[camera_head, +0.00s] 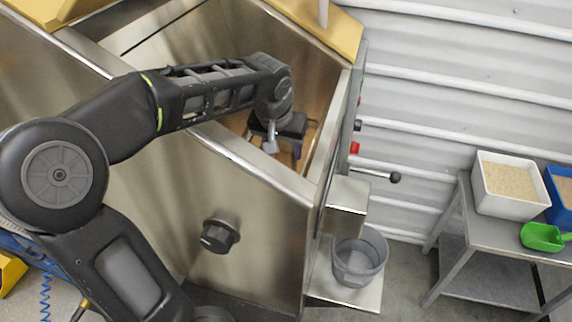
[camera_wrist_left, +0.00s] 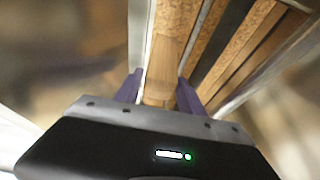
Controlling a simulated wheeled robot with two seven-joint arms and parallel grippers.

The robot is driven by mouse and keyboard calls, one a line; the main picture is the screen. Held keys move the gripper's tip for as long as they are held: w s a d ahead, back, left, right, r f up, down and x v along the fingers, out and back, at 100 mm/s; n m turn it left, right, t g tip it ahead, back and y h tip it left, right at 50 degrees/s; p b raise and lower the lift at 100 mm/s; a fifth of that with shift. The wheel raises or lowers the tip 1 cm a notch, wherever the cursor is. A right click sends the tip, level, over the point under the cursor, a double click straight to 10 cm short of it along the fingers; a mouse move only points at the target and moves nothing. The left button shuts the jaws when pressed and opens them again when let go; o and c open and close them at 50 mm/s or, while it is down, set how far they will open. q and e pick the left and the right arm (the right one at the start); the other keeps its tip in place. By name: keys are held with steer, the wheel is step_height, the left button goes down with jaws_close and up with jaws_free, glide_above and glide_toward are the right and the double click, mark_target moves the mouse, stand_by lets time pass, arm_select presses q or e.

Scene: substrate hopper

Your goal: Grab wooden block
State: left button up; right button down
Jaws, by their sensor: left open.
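The wooden block (camera_wrist_left: 163,65) shows in the left wrist view as a pale wooden piece running away from me, its near end between the two purple fingers of my left gripper (camera_wrist_left: 158,92). The fingers are open, one on each side of it; I cannot tell whether either touches it. In the head view my left gripper (camera_head: 285,143) reaches down inside the steel hopper (camera_head: 253,158), where the arm hides most of the block. My right gripper is not in view.
Steel walls and brownish strips lie close around the gripper. Outside the hopper are a black knob (camera_head: 218,236), a lever (camera_head: 378,175) and a grey bucket (camera_head: 359,262). A side table (camera_head: 487,232) holds a white bin (camera_head: 509,203) and a green scoop (camera_head: 541,237).

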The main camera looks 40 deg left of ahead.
arm_select(q)
steer(key=shift+f, duration=0.1)
steer(key=x, duration=0.6)
stand_by(0.3)
stand_by(0.4)
jaws_close()
stand_by(0.4)
